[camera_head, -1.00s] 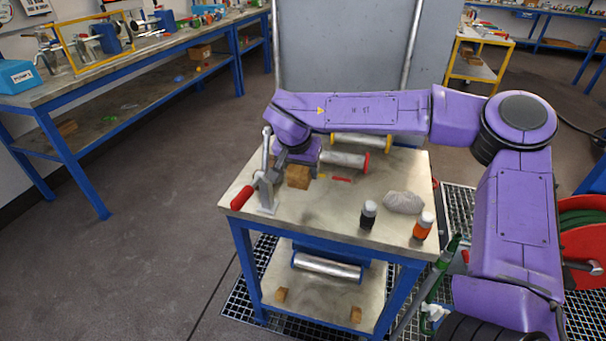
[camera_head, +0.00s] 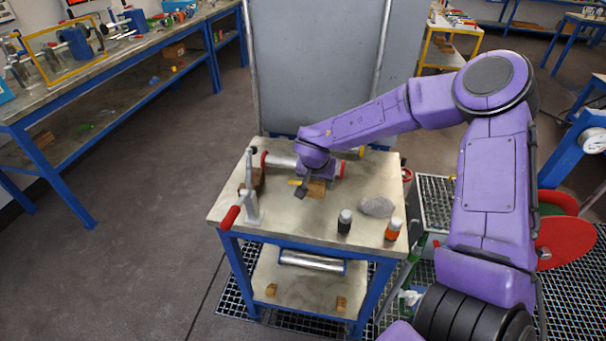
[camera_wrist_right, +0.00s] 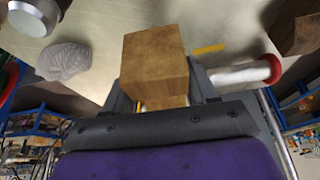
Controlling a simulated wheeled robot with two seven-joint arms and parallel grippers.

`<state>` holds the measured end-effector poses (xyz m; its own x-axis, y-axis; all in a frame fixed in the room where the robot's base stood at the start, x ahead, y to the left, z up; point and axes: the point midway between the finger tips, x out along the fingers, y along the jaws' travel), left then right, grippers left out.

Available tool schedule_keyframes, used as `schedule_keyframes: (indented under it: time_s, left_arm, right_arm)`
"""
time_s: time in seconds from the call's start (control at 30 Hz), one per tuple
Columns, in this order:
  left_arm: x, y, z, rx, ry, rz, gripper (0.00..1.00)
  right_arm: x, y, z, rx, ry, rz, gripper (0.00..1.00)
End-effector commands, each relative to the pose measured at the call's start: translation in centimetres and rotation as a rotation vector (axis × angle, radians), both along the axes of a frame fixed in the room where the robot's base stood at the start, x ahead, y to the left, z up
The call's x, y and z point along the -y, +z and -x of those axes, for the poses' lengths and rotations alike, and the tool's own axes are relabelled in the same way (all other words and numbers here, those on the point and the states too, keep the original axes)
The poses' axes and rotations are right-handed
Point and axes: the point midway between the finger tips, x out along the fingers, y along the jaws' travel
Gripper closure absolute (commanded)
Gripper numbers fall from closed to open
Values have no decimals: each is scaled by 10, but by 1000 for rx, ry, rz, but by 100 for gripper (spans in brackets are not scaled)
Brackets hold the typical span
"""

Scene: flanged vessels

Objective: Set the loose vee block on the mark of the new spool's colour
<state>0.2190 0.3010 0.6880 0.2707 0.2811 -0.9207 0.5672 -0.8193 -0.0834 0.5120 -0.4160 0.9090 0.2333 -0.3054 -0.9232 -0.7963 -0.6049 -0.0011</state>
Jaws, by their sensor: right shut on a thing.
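My right gripper (camera_head: 308,189) is shut on a wooden block (camera_head: 317,188) over the table top; it also shows in the wrist view (camera_wrist_right: 155,62). I cannot tell whether the block touches the table. A yellow mark (camera_head: 294,183) lies just left of the held block, also seen in the wrist view (camera_wrist_right: 208,49). No red mark shows now. Another wooden block (camera_head: 258,179) stands behind the clamp. My left gripper is out of view.
A toggle clamp with a red handle (camera_head: 230,217) stands at the table's left. A spool (camera_head: 311,262) and small blocks are below the table top.

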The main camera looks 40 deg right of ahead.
Motion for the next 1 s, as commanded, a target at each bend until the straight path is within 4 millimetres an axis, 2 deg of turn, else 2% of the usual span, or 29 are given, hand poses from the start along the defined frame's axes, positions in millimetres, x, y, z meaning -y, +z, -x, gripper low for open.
schedule_keyframes:
  time_s: [0.1,0.2,0.47,0.67,0.73,1.0]
  left_arm:
    - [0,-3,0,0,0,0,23]
    - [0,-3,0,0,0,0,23]
    - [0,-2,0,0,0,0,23]
    - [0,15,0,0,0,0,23]
    - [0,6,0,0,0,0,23]
    - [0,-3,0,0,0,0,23]
  right_arm:
    - [-3,-4,-15,0,40,2,77]
    - [-6,-4,-20,1,56,1,77]
    - [-6,-3,-20,1,56,0,77]
    - [-7,2,-19,1,54,-2,77]
    - [-7,-13,-19,-1,55,-1,77]
    - [-7,-46,-19,-1,55,-1,77]
